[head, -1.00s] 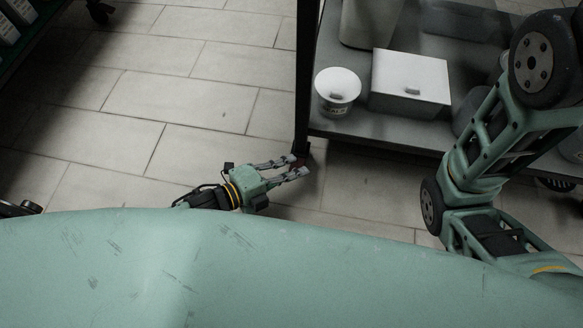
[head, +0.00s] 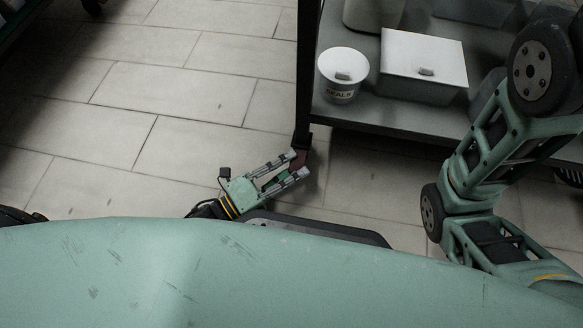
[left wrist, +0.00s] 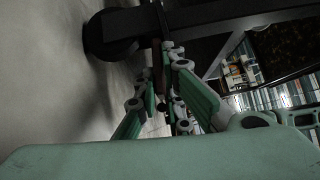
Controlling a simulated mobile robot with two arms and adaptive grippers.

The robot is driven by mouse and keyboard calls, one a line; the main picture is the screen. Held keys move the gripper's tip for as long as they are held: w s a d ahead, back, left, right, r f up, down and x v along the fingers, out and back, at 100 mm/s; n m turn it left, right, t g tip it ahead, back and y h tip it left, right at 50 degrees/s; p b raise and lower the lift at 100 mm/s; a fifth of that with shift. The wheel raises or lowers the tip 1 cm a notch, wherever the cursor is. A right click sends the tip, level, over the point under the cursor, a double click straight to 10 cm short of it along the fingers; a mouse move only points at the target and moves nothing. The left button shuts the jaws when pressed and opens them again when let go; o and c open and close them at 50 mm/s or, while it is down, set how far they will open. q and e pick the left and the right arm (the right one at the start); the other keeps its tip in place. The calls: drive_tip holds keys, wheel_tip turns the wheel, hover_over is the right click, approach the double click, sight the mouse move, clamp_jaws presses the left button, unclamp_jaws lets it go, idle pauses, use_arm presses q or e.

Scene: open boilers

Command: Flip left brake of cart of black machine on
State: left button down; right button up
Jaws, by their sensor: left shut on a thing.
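The cart (head: 309,65) has a dark post and a grey lower shelf at the upper right of the head view. At the foot of its left post is a small dark reddish brake (head: 304,157). My left gripper (head: 297,164) is at this brake, with its two grey fingertips on either side of it, shut on it. In the left wrist view the fingers (left wrist: 172,57) reach a narrow dark part beside a black caster wheel (left wrist: 108,36); the fingers hide much of the contact. My right gripper is not in view; only my right arm shows.
A white round tub (head: 342,72) and a white lidded box (head: 424,60) stand on the cart's lower shelf. Tiled floor (head: 170,90) is clear to the left of the cart. Shelves with many small items (left wrist: 270,95) show in the left wrist view.

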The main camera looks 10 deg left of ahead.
use_arm(q)
drive_tip(key=c, duration=1.9)
unclamp_jaws()
drive_tip(key=shift+o, duration=0.2)
drive_tip(key=v, duration=1.2)
